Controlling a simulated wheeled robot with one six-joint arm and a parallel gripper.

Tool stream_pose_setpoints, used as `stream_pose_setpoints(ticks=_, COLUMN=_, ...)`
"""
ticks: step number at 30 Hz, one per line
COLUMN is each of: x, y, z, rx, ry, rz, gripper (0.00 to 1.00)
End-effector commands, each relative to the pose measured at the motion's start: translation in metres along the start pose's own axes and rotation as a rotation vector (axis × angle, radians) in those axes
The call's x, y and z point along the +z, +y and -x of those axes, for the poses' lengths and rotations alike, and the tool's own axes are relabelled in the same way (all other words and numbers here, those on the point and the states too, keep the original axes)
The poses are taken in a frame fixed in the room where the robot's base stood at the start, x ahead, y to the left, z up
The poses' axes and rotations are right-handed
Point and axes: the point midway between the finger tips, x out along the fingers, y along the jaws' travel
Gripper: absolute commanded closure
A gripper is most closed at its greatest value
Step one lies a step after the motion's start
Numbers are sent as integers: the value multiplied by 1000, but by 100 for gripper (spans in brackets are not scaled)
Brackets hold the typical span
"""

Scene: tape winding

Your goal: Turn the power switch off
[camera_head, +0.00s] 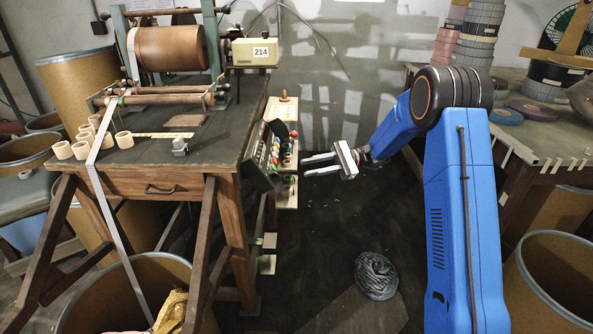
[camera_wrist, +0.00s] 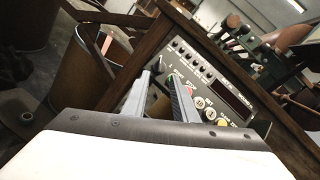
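The control panel (camera_head: 262,155) is mounted on the right side of the wooden winding table. It has several knobs and coloured buttons, seen in head view at a steep angle. In the wrist view the panel (camera_wrist: 212,72) shows a row of small black knobs, a dark display, a red button (camera_wrist: 189,92) and pale round buttons. I cannot tell for sure which control is the power switch, and its position cannot be read. My gripper (camera_head: 305,166) is open and empty, pointing left at the panel, a short gap from it. In the wrist view its fingers (camera_wrist: 160,78) overlap the panel's left end.
The winding table (camera_head: 150,150) carries the brown roller (camera_head: 170,48) and a counter box (camera_head: 255,52) reading 214. Open drums stand at left and front; another drum (camera_head: 555,270) is at right. A dark coil (camera_head: 376,275) lies on the floor. The space between table and arm is clear.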

Motion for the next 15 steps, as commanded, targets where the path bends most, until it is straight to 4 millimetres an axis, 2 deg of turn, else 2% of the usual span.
stream_pose_setpoints(ticks=1, x=0, y=0, z=12, rx=-3, ry=1, rz=1, gripper=74)
stream_pose_setpoints(ticks=6, x=0, y=0, z=43, rx=-2, ry=1, rz=1, gripper=74)
stream_pose_setpoints(ticks=10, x=0, y=0, z=61, rx=-1, ry=1, rz=1, gripper=74)
stream_pose_setpoints(ticks=15, x=0, y=0, z=73, rx=0, ry=0, rz=1, gripper=74)
